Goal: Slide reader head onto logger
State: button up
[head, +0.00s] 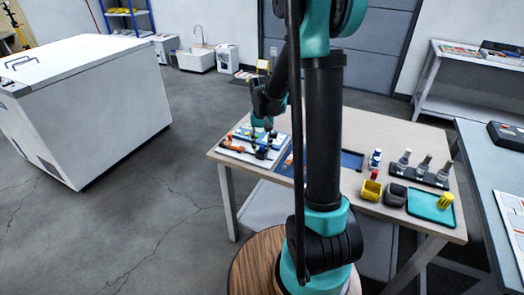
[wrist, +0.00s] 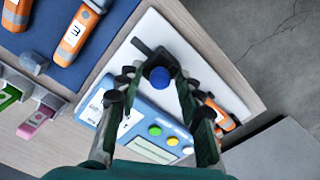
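On a white board (wrist: 236,103) lies a pale blue box with a screen and coloured buttons (wrist: 152,125), probably the reader's base. A dark part with a round blue knob (wrist: 160,77), possibly the reader head, shows between my fingers. An orange logger (wrist: 220,115) lies on the board, partly hidden behind my right finger; it also shows in the head view (head: 231,147). My gripper (wrist: 158,80) is over the board, its fingers apart on either side of the knob. Gaps seem to show beside the knob. In the head view my gripper (head: 262,126) is small above the board.
Orange numbered loggers (wrist: 72,38) lie on a blue tray (wrist: 27,48) beside the board. Green and pink items (wrist: 38,120) lie near. At the table's right are a yellow bin (head: 371,191), a dark bin (head: 396,195), a teal tray (head: 425,207) and bottles in a black rack (head: 420,177).

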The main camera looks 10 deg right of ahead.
aim_at(248, 153)
jog(key=c, duration=0.6)
jog(key=shift+c, duration=0.2)
jog(key=shift+w+a, duration=0.2)
jog(key=shift+a, duration=0.05)
jog(key=shift+w+a, duration=0.8)
jog(key=shift+a, duration=0.3)
jog(key=shift+w+a, duration=0.2)
jog(key=shift+a, duration=0.05)
jog(key=shift+w+a, duration=0.75)
jog(key=shift+a, duration=0.25)
jog(key=o, duration=0.8)
